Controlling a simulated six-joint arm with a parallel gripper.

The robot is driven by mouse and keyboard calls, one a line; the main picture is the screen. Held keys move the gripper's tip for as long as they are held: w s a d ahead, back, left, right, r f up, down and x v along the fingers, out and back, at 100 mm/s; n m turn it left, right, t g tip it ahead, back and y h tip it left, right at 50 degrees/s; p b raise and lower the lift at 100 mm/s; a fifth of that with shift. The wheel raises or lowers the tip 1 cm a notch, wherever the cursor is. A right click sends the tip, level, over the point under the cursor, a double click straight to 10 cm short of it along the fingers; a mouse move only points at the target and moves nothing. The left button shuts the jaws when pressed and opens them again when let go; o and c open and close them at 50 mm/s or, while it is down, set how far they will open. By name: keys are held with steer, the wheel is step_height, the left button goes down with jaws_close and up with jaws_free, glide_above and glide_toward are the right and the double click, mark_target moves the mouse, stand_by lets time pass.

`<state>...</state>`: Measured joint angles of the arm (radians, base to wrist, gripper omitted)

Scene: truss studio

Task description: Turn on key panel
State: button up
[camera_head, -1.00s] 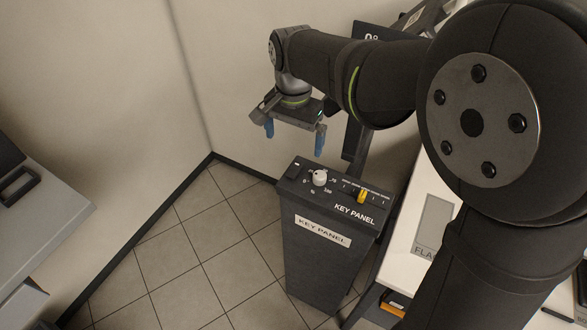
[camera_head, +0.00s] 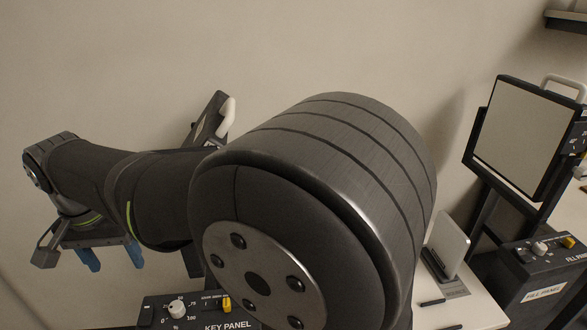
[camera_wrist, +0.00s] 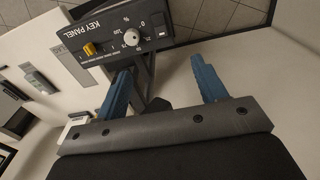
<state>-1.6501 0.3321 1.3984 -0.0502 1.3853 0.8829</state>
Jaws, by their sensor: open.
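The key panel (camera_head: 190,299) is a black control box at the bottom edge of the head view, partly cut off. It has a white round knob (camera_head: 177,308), a yellow slider (camera_head: 227,304) and a small dark switch (camera_head: 147,313) at its left end. In the wrist view the key panel (camera_wrist: 75,38) appears upside down beyond the fingers, with the knob (camera_wrist: 132,36), the yellow slider (camera_wrist: 90,49) and the dark switch (camera_wrist: 160,30). My gripper (camera_head: 112,258) is open and empty, its blue fingers apart from the panel. It also shows in the wrist view (camera_wrist: 160,72).
A white table (camera_head: 465,312) holds an upright device (camera_head: 449,245). My arm covers the middle of the head view. Tiled floor (camera_wrist: 215,15) shows beyond the key panel.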

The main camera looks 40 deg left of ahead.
mark_target(148, 305)
steer(key=shift+s+d+f+t+y, duration=1.05)
steer(key=shift+d+f+t+y, duration=0.05)
steer(key=shift+d+f+y, duration=0.1)
jaws_close()
steer(key=x, duration=1.4)
steer(key=shift+w+a+f+g+h, duration=0.2)
steer(key=shift+a+f+g+h, duration=0.1)
steer(key=shift+h, duration=0.1)
steer(key=shift+d+r, duration=0.1)
steer(key=shift+d, duration=0.05)
steer(key=shift+s+d, duration=0.1)
steer(key=shift+s, duration=0.05)
steer(key=shift+s+d+r, duration=0.15)
steer(key=shift+s+d, duration=0.25)
